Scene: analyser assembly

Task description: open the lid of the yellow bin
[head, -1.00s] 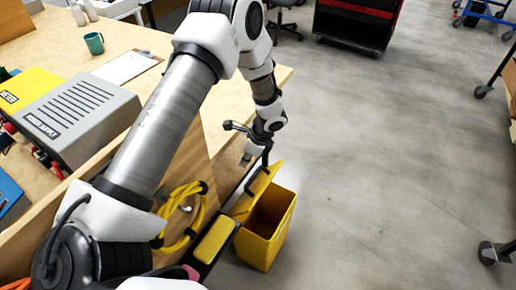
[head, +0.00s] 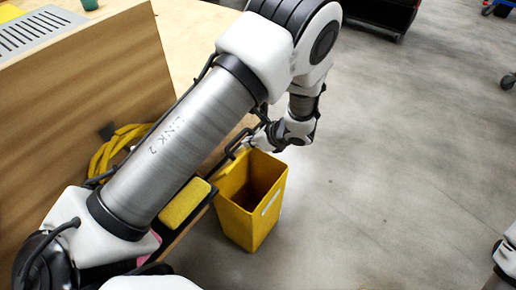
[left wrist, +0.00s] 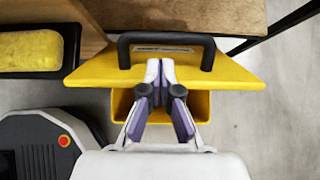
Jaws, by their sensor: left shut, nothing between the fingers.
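The yellow bin (head: 250,220) stands on the floor beside the workbench, its mouth open and dark inside. Its yellow lid (left wrist: 230,72) is swung up and back toward the bench, with a black handle (left wrist: 165,40) across it; the handle also shows in the head view (head: 232,152). My left gripper (left wrist: 160,64) is shut and empty, its fingertips in front of the lid's face just below the handle, over the bin mouth. I cannot tell whether they touch the lid. In the head view its fingers are hard to make out. My right gripper is out of view.
The wooden workbench (head: 75,125) runs along the left. A yellow sponge-like block (head: 185,203) in a black tray and a coiled yellow cable (head: 115,150) lie near the bin.

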